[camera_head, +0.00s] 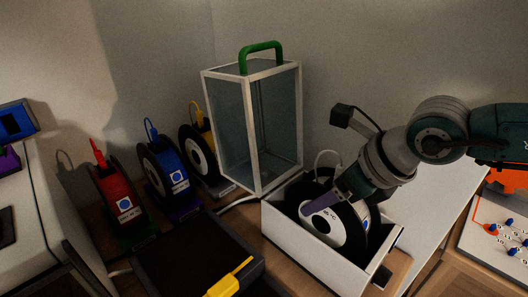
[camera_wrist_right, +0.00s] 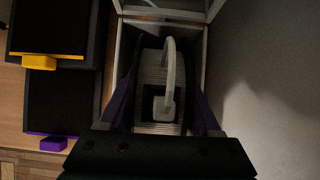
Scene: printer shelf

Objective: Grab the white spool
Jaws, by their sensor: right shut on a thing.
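The white spool (camera_head: 346,228), with black side flanges and white filament, stands upright in an open white box (camera_head: 299,248) in the head view. A strand of white filament loops above it. My right gripper (camera_head: 330,203) reaches down into the box from the right, its purple fingers on the spool. In the right wrist view the spool (camera_wrist_right: 153,72) lies between the two fingers (camera_wrist_right: 160,118), one on each side, and the gripper is shut on it. The spool's lower part is hidden by the box wall. My left gripper is not in view.
Red (camera_head: 121,205), blue (camera_head: 164,168) and yellow (camera_head: 203,147) spools stand on holders to the left. A black plate with a yellow tab (camera_head: 230,278) lies in front. A wall is close behind.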

